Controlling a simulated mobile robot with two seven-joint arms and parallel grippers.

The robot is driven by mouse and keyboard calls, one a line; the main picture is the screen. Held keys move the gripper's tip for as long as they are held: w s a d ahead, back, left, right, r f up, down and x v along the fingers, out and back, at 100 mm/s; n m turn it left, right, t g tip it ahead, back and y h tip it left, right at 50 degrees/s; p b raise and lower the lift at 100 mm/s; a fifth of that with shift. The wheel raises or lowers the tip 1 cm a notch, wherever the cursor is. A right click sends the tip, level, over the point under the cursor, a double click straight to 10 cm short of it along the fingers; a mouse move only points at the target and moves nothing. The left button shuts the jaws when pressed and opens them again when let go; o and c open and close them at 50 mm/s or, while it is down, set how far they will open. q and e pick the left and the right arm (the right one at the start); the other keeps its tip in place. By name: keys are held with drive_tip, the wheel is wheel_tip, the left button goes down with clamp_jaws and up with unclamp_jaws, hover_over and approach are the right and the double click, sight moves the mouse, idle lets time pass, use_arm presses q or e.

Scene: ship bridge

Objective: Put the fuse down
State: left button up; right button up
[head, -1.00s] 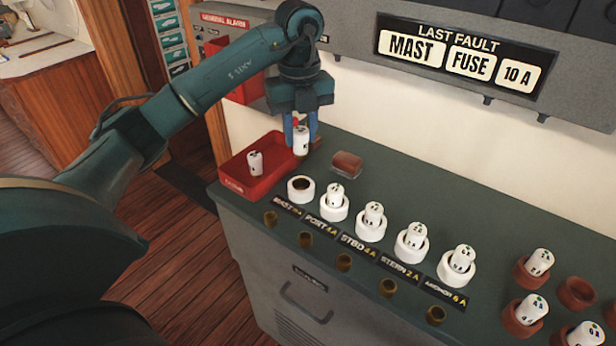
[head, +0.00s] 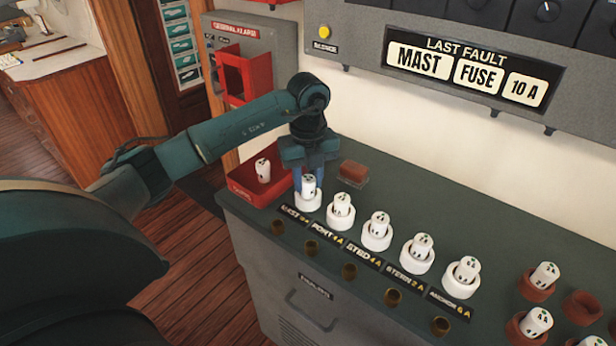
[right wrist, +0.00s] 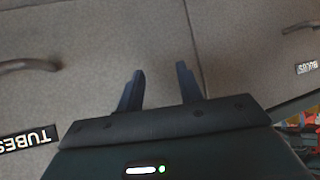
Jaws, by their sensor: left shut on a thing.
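My left gripper (head: 309,178) points down and is shut on a white fuse (head: 308,187). The fuse is upright at the white holder (head: 307,200) above the label that reads MAST. Its lower end is hidden by the holder's rim, so I cannot tell how deep it sits. Another white fuse (head: 263,170) stands in the red tray (head: 240,187) to the left. My right gripper (right wrist: 160,88) is open and empty in front of grey cabinet panels.
White holders with fuses run to the right, including the PORT one (head: 340,219). Brown holders (head: 583,308) stand at the right end. A small reddish-brown block (head: 353,173) lies behind the row. A display (head: 470,72) reads LAST FAULT MAST FUSE 10 A.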

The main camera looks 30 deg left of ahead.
sight(309, 177)
use_arm(q)
drive_tip(key=shift+f, duration=0.35)
drive_tip(key=o, duration=1)
drive_tip(key=shift+r, duration=0.1)
use_arm(e)
drive_tip(key=shift+w+r, duration=0.25)
drive_tip(key=shift+s, duration=0.1)
use_arm(q)
drive_tip(key=shift+r, duration=0.55)
wheel_tip(309, 177, up, 5)
drive_tip(key=shift+w+r+b, duration=0.1)
drive_tip(key=shift+b, duration=0.35)
wheel_tip(309, 177, up, 6)
drive_tip(key=shift+r, duration=0.2)
use_arm(e)
drive_tip(key=shift+a+f, duration=0.1)
